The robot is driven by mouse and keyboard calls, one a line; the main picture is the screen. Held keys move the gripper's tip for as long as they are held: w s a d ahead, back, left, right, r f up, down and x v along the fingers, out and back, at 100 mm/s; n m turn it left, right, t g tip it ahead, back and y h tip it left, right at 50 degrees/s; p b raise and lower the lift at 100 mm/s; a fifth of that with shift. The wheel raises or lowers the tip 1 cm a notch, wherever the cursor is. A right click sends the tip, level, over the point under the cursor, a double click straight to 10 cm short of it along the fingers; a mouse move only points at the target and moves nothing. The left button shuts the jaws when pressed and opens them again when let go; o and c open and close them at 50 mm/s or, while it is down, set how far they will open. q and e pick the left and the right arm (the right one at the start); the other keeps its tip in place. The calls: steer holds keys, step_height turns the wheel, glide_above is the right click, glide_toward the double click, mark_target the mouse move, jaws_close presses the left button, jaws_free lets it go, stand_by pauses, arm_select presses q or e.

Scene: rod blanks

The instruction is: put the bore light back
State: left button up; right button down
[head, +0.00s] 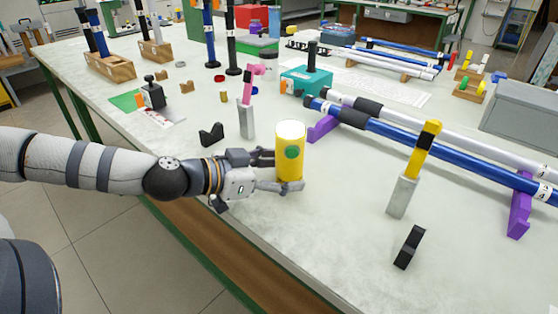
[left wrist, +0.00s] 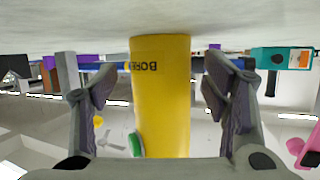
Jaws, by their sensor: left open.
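The bore light is a yellow cylinder (head: 289,139) with a green round mark and a bright white top. It stands upright on the table near the front edge. In the left wrist view, which is upside down, its yellow body (left wrist: 160,100) shows part of a label reading "BORE". My left gripper (head: 278,172) reaches in from the left, low on the cylinder, with a finger on either side. Its fingers in the left wrist view (left wrist: 162,82) are open, with gaps between them and the yellow body. My right gripper is not in view.
A black V-shaped block (head: 212,134) and a grey post with a pink top (head: 247,115) stand behind the gripper. Blue and white rods (head: 390,141) lie on purple supports to the right. A yellow-and-black piece stands in a grey post (head: 403,195). The front middle of the table is clear.

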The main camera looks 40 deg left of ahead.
mark_target(285, 129)
arm_select(q)
steer(key=f, duration=0.2)
steer(key=shift+s+f+n, duration=0.3)
steer(key=shift+s, duration=0.1)
steer(key=r, duration=1.2)
steer(key=shift+w+r, duration=0.35)
steer(key=shift+w, duration=0.05)
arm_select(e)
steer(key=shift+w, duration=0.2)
